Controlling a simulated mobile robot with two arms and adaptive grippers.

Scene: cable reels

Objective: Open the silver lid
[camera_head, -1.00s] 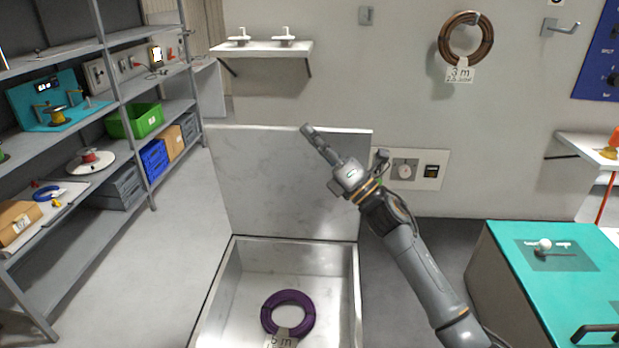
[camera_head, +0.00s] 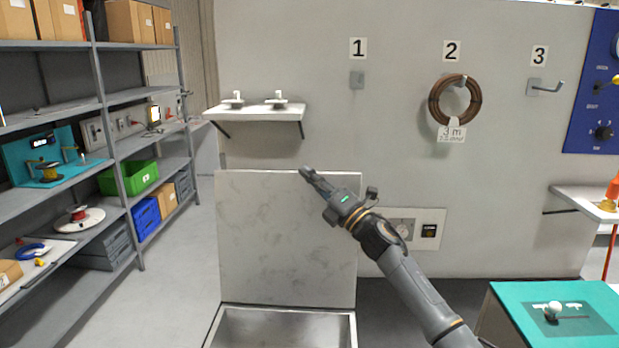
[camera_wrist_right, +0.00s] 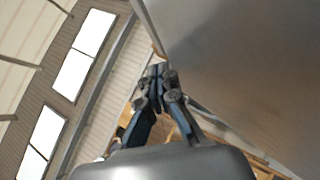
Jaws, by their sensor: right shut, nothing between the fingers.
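The silver lid (camera_head: 285,240) stands upright at the back of its metal box (camera_head: 285,328), so the box is open at the top. Only the far part of the box shows at the bottom of the head view. My right gripper (camera_head: 305,172) is shut and empty, in front of the lid's upper edge toward its right side. In the right wrist view the closed fingers (camera_wrist_right: 158,75) are beside a large grey surface (camera_wrist_right: 240,60), which looks like the lid. I cannot tell whether they touch it. My left gripper is not in view.
A shelf rack (camera_head: 125,150) with bins stands on the left. A small wall shelf (camera_head: 255,112) is above the lid. A cable reel (camera_head: 455,100) hangs on hook 2; hooks 1 and 3 are bare. A teal-topped cabinet (camera_head: 510,305) is at the lower right.

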